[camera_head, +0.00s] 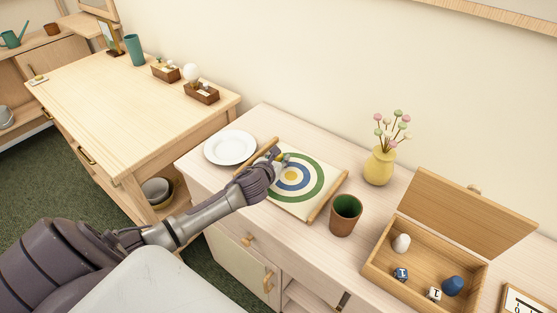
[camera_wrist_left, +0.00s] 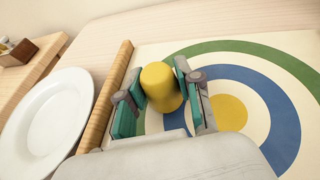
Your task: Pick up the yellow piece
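The yellow piece (camera_wrist_left: 161,87) is a small rounded cylinder. In the left wrist view it sits between the two teal-padded fingers of my left gripper (camera_wrist_left: 157,92), which appear to touch it on both sides. I cannot tell if the piece rests on the board or is lifted. In the head view my left gripper (camera_head: 277,158) is over the left part of the target board (camera_head: 318,172), and it mostly hides the piece. The board has green, blue and yellow rings and wooden side rails. My right gripper is not in view.
A white plate (camera_head: 230,147) lies left of the board; it also shows in the wrist view (camera_wrist_left: 45,122). A brown cup (camera_head: 345,215) with a green inside stands to its right. A yellow vase (camera_head: 379,167) with flowers stands behind. An open wooden box (camera_head: 382,277) holds several small pieces.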

